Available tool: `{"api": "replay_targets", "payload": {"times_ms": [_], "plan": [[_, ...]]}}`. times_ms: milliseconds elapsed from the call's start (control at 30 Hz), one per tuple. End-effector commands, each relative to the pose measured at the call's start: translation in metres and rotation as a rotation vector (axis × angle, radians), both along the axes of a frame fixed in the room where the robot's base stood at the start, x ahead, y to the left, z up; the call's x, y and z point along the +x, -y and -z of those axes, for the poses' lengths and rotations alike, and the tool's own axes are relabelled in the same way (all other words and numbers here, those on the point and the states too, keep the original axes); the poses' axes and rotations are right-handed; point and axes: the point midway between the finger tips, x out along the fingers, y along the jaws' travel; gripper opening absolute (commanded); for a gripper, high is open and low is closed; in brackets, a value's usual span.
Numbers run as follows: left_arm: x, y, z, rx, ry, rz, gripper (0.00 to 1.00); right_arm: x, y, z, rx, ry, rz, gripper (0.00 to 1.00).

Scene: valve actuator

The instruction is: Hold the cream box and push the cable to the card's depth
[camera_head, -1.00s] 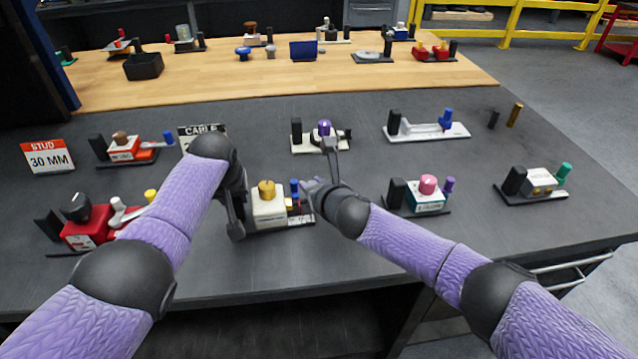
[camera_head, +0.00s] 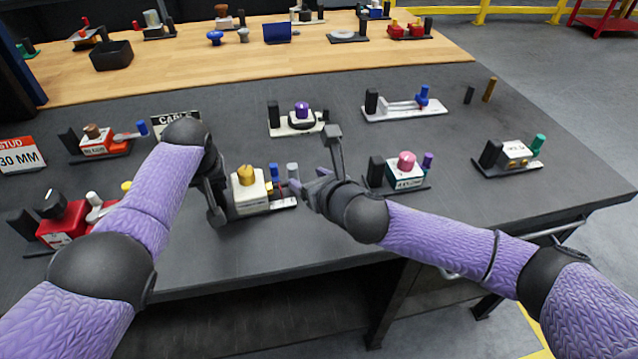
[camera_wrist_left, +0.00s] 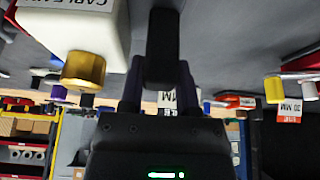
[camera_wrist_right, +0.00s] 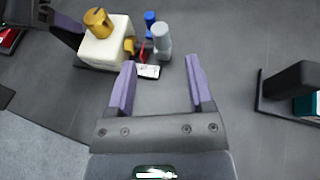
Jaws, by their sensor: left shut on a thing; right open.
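The cream box (camera_head: 247,195) with a gold knob on top stands on a dark base at the front of the table. It also shows in the right wrist view (camera_wrist_right: 103,48). My left gripper (camera_head: 217,205) is shut on a black post (camera_wrist_left: 163,50) beside the box. On the box's other side are a gold fitting (camera_wrist_right: 130,45), a short red piece (camera_wrist_right: 143,53) that may be the cable, a blue post and a grey cylinder (camera_wrist_right: 162,42). My right gripper (camera_wrist_right: 160,65) is open and empty, its fingertips just short of the grey cylinder. The CABLE card (camera_head: 176,124) stands behind my left arm, its lower part hidden.
A red box unit (camera_head: 65,222) stands to the left and a teal-and-white unit (camera_head: 404,178) to the right of my right gripper. A unit with a purple knob (camera_head: 302,112) is behind. Bare dark table lies between the units.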

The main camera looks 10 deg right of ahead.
Motion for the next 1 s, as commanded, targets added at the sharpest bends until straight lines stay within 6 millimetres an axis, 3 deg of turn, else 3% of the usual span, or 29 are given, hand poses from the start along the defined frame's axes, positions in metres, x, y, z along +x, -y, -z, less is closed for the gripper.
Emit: {"api": "replay_targets", "payload": {"times_ms": [100, 233, 633, 667, 700, 833, 1000], "plan": [[-0.002, 0.0, 0.004, -0.001, -0.011, -0.001, 0.0, -0.021, 0.007, -0.008, -0.001, 0.0, -0.002, 0.67], [-0.002, 0.0, 0.004, 0.0, -0.011, -0.001, 0.0, -0.033, 0.011, -0.014, -0.001, 0.001, -0.002, 0.67], [-0.002, 0.0, 0.004, 0.0, -0.011, -0.001, 0.0, -0.036, 0.011, -0.015, 0.0, 0.001, -0.002, 0.67], [-0.002, 0.0, 0.004, 0.0, -0.011, -0.001, 0.47, -0.036, 0.011, -0.015, 0.0, 0.001, -0.002, 0.67], [-0.002, 0.0, 0.004, 0.0, -0.01, 0.0, 0.56, -0.036, 0.011, -0.015, 0.0, 0.001, -0.002, 0.67], [-0.001, 0.0, 0.003, 0.0, -0.006, 0.0, 0.82, -0.036, 0.011, -0.016, 0.001, 0.002, -0.002, 0.67], [-0.001, 0.0, 0.001, 0.0, -0.003, 0.0, 0.82, -0.036, 0.011, -0.016, 0.0, 0.002, -0.002, 0.67]]}}
